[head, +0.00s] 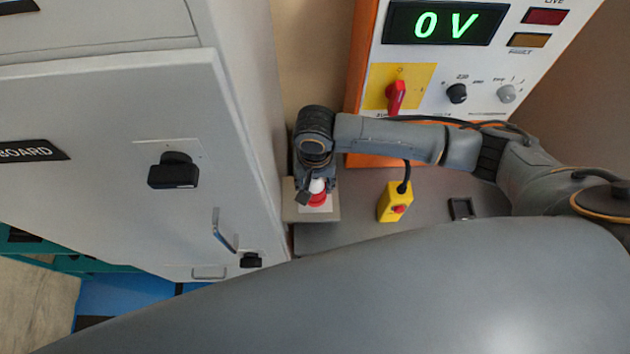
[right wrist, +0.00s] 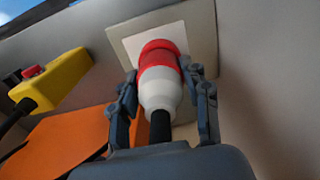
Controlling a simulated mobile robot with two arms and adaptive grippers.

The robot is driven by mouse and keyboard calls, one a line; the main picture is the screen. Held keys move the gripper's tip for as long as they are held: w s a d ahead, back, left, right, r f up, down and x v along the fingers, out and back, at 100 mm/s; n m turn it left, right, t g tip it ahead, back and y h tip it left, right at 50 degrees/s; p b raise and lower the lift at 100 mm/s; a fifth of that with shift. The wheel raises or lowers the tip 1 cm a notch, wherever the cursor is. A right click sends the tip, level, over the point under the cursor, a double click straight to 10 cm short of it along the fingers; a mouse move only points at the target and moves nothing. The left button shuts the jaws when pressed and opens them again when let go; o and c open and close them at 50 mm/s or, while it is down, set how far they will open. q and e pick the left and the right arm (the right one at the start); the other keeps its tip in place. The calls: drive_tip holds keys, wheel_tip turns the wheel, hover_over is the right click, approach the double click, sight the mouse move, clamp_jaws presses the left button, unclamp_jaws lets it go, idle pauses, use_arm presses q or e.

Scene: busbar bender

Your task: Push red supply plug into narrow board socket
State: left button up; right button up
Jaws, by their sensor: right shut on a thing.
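The supply plug (right wrist: 160,85) has a red front and a white body, with a black cable from its rear. It is between the fingers of my right gripper (right wrist: 164,80), which is shut on it. Its red end is in front of a square cream socket plate (right wrist: 203,22). The plug hides the socket opening, so I cannot tell how deep it sits. In the head view the red part of the plug (head: 317,201) shows below my right gripper (head: 314,188), over the pale socket box (head: 326,213). My left gripper is not in view.
A grey cabinet (head: 100,110) with handles stands left of the socket. An orange-edged panel (head: 356,60) reads 0 V and has a red rotary switch (head: 396,95). A yellow box with a red button (head: 393,203) is right of the gripper; it also shows in the wrist view (right wrist: 55,80).

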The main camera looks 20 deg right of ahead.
drive_tip(key=shift+s+f, duration=0.1)
drive_tip(key=shift+f, duration=0.3)
drive_tip(key=o, duration=1.3)
drive_tip(key=shift+o, duration=0.2)
wheel_tip(320, 180, up, 12)
drive_tip(key=shift+f, duration=0.1)
